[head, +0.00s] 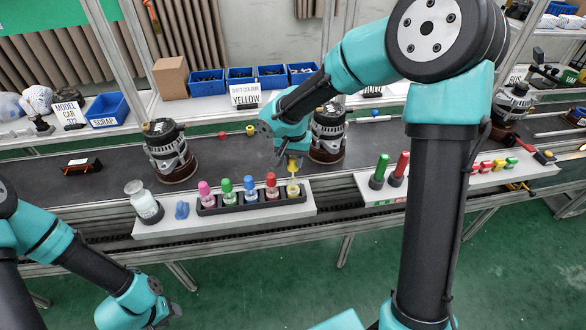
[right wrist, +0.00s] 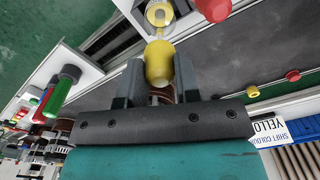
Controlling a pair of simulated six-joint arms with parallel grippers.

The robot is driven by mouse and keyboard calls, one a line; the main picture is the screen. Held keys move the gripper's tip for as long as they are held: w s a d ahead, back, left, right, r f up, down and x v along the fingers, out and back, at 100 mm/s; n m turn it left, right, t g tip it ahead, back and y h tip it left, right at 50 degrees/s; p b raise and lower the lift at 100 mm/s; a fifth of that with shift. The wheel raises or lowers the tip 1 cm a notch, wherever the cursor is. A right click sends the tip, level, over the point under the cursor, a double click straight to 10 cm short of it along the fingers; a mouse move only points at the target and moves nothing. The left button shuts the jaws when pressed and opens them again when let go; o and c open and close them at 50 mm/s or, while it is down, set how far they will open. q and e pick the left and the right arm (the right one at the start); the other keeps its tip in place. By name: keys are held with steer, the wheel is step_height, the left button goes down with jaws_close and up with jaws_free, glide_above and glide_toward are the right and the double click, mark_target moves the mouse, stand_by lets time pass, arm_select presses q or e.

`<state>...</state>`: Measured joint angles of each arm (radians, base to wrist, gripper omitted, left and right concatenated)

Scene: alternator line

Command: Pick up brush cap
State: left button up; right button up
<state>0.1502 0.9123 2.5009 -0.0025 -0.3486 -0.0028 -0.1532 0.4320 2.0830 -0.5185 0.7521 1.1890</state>
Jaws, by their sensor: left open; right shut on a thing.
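The yellow brush cap (right wrist: 160,62) is clamped between the fingers of my right gripper (right wrist: 158,82). In the head view the cap (head: 292,166) is over the rightmost bottle (head: 293,189) in the black rack (head: 240,203). In the right wrist view the open bottle with yellow contents (right wrist: 158,14) shows just beyond the cap. The brush itself is not clearly visible. Pink (head: 204,187), green (head: 226,185), blue (head: 249,182) and red (head: 271,179) caps sit on the other bottles. My left gripper (head: 172,312) is open and empty at the lower left, away from the rack.
A sign (head: 246,94) reads "SHIFT COLOUR YELLOW". A clear jar (head: 144,202) and a blue lump (head: 182,210) stand left of the rack. Alternators (head: 170,152) stand on the dark conveyor (head: 222,160) behind. Green and red markers (head: 379,171) stand at the right.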

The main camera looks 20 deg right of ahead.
step_height(320, 180, up, 4)
steer(key=shift+r, duration=0.25)
steer(key=o, duration=0.3)
steer(key=shift+c, duration=1.1)
steer(key=shift+w, duration=0.1)
